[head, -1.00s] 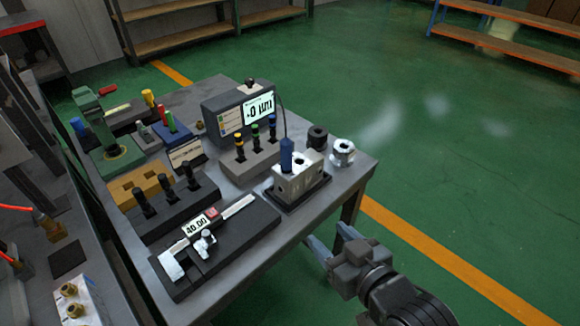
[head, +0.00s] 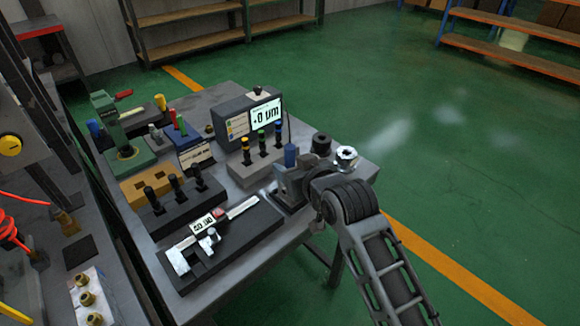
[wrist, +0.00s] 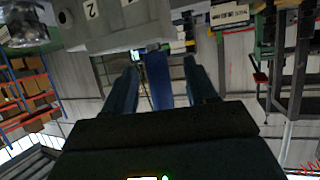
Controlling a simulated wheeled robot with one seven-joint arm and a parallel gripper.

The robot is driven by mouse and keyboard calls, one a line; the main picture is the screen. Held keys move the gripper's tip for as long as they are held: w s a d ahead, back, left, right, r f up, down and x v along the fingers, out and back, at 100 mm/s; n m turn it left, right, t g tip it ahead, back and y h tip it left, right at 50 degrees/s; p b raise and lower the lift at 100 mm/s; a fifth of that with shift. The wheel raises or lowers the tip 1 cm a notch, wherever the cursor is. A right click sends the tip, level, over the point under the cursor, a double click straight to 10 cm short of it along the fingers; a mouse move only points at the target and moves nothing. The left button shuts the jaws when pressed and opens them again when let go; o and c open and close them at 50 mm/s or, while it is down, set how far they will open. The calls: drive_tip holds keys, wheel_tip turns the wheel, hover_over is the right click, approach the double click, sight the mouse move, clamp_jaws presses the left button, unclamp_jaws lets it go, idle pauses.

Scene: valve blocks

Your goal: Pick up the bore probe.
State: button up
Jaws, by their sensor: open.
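The bore probe (head: 290,155) has a blue handle that stands upright at the metal valve block, beside my gripper (head: 289,178) in the head view. Its lower part is hidden there by my gripper and wrist. In the wrist view the blue handle (wrist: 157,80) shows between my two open fingers (wrist: 160,72), with a gap on each side. Whether the fingers reach far enough around it is hard to tell.
A gauge display box (head: 248,118) stands behind the probe. A rack with several coloured-top pins (head: 253,172) is to the left, and a caliper on a dark base (head: 220,250) is in front. A black ring (head: 321,144) and a metal fitting (head: 346,158) stand to the right.

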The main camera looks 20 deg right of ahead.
drive_tip(key=shift+x, duration=2)
drive_tip(key=shift+d, duration=0.1)
drive_tip(key=shift+c, duration=0.2)
drive_tip(key=shift+r, duration=0.1)
clamp_jaws()
